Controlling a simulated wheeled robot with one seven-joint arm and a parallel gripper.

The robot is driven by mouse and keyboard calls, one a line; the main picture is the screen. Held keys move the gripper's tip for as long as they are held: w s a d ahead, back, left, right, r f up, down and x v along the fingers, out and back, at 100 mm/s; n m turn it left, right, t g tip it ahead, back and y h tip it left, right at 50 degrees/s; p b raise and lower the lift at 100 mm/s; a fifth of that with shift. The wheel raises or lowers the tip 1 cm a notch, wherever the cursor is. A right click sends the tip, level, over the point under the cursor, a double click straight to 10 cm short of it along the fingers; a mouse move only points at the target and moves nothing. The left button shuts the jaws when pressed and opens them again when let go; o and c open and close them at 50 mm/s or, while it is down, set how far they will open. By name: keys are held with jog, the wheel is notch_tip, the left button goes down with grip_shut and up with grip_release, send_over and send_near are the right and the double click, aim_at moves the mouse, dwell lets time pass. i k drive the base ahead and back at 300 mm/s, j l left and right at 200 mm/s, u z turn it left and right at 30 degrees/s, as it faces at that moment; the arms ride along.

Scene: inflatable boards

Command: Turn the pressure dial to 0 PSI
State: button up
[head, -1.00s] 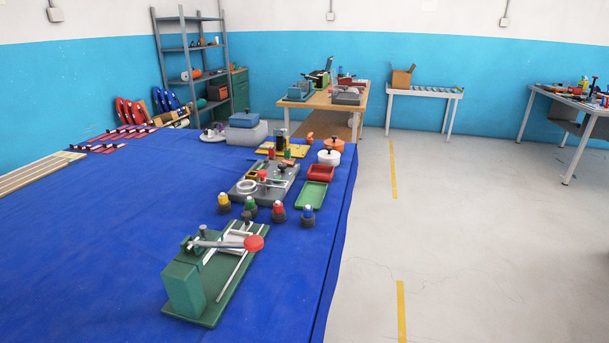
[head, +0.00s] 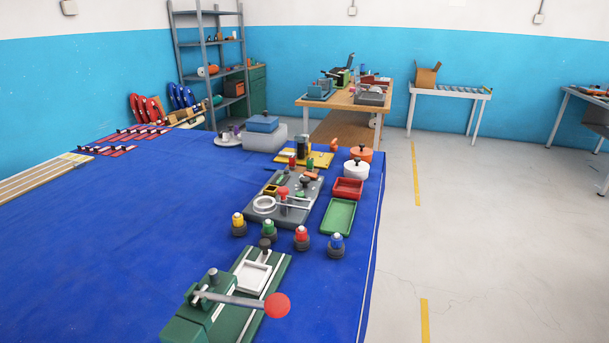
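No pressure dial can be made out for sure in the head view, and no PSI marks can be read. A grey fixture plate (head: 312,190) on the blue table carries a pale ring (head: 264,205) and a red-knobbed lever (head: 283,192). Nearer stands a green lever press (head: 222,312) with a red ball (head: 277,306) on its arm. Further back, a blue-topped grey box (head: 266,138) stands beside a round pale plate (head: 228,140). My gripper is not in view.
The blue table (head: 140,240) is bare over most of its left part. Several coloured-capped pots (head: 302,238) and a green tray (head: 338,216) stand near its right edge. Clear floor (head: 480,230) lies to the right. A wooden bench (head: 378,102) stands behind.

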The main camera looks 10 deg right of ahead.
aim_at(304, 180)
jog(key=i+l+u, duration=0.15)
jog(key=i+l, duration=1)
jog(key=l, duration=0.1)
